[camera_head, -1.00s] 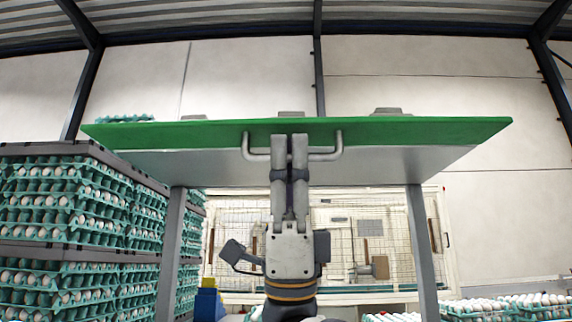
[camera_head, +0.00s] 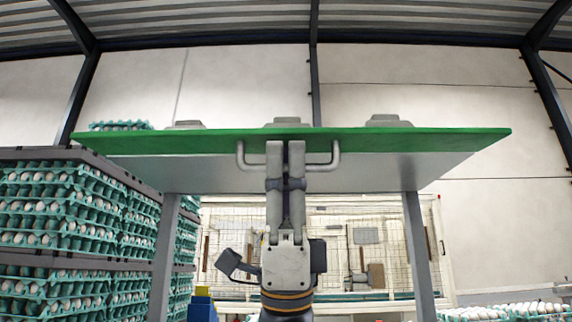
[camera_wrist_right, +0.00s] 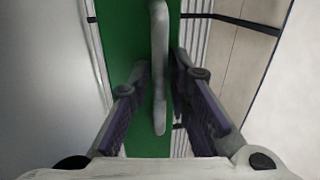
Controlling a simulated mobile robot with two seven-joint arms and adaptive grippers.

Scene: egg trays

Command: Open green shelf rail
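The green shelf rail (camera_head: 420,141) is the green front edge of a grey shelf that spans the head view. A grey U-shaped handle (camera_head: 243,160) sits on it near the middle. My right gripper (camera_head: 285,146) is raised at the handle, its fingers pointing up and covering the handle's middle. In the right wrist view, the handle bar (camera_wrist_right: 159,65) runs between the two fingers of the right gripper (camera_wrist_right: 158,88), over the green rail (camera_wrist_right: 122,40). The fingers stand apart, with a gap on both sides of the bar. My left gripper is not in view.
Stacked teal egg trays (camera_head: 50,200) stand on the left. Grey shelf legs (camera_head: 419,255) flank my right arm. More eggs (camera_head: 510,310) lie low at right. A blue and yellow object (camera_head: 202,305) is at lower left.

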